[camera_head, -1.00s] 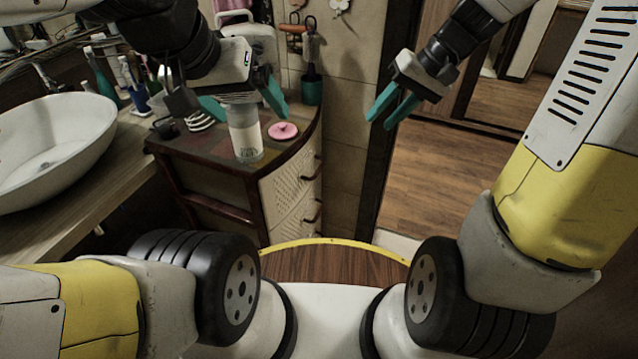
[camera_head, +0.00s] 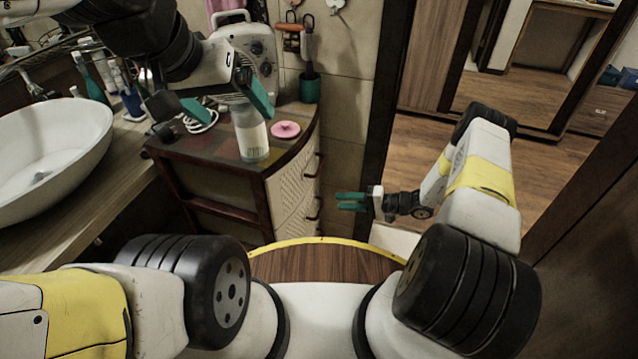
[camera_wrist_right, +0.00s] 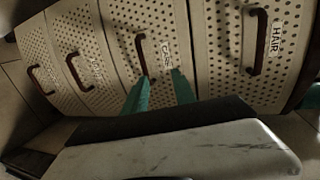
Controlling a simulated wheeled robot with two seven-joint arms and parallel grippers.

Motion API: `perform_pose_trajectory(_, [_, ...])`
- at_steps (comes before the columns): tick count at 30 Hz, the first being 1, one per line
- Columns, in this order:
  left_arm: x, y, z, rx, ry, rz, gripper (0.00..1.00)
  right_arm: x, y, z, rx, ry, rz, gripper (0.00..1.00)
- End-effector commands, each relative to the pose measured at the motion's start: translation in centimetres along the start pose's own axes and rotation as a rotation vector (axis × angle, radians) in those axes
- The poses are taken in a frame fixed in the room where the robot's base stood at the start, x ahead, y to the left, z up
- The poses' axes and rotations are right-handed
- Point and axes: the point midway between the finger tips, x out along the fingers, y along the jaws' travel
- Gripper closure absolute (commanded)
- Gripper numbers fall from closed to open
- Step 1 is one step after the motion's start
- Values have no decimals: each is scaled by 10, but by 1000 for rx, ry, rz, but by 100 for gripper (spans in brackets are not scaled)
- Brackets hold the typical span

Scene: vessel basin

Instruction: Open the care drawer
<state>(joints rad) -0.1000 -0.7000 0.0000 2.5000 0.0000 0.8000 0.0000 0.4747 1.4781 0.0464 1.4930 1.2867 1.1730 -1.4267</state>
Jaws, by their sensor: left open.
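The care drawer (camera_wrist_right: 150,70) is shut in the right wrist view, with a "CARE" label and a dark handle (camera_wrist_right: 141,52). It sits between the "HAIR" drawer (camera_wrist_right: 235,45) and other drawers. My right gripper (camera_wrist_right: 159,80) is open; its teal fingertips are close to the CARE handle, with no visible grip on it. In the head view my right gripper (camera_head: 350,201) points left at the cabinet front (camera_head: 293,195), apart from it. My left gripper (camera_head: 228,100) is open above the cabinet top, near a white bottle (camera_head: 251,135); contact with the bottle cannot be told.
A pink lid (camera_head: 285,130) and a dark green holder (camera_head: 309,88) stand on the cabinet top. A sink basin (camera_head: 45,145) on a counter is at the left. A door frame (camera_head: 385,110) is right of the cabinet, with open wooden floor beyond.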

Motion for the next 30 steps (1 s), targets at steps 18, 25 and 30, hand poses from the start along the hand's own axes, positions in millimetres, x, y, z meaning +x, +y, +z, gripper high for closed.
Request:
perform_pose_trajectory(18, [0,0,0,0,0,0,11,67,34,8,16,60,-38,67])
perform_pose_trajectory(25, [0,0,0,0,0,0,11,87,33,6,16,61,-36,67])
perform_pose_trajectory(30, [0,0,0,0,0,0,11,88,33,5,17,63,-36,67])
